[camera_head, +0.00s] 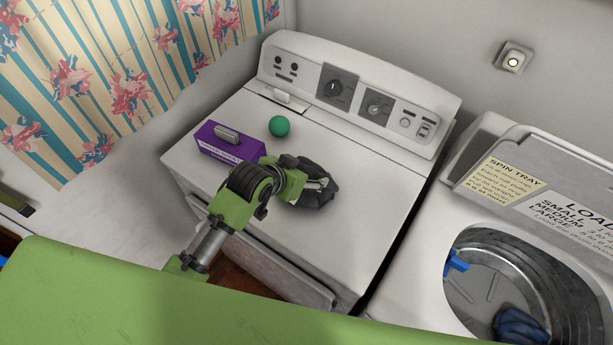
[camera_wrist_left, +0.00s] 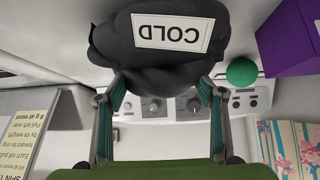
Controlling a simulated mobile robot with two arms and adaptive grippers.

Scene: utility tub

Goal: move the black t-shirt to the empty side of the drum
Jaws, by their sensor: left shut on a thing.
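The black t-shirt (camera_head: 318,193) is a dark bundle at my left gripper (camera_head: 308,181), over the top of the white machine on the left. In the left wrist view the bundle (camera_wrist_left: 108,42) carries a white label reading COLD, and the fingers of my left gripper (camera_wrist_left: 163,88) are shut on it from both sides. I cannot tell whether it touches the machine top. The metal drum (camera_head: 555,270) is open in the machine at the right. My right gripper is not in view.
A purple box (camera_head: 230,146) and a green ball (camera_head: 279,126) sit on the left machine (camera_head: 345,235), behind and left of the gripper. Its control panel (camera_head: 350,95) rises at the back. A blue piece (camera_head: 456,262) is at the drum's left rim. A gap separates the machines.

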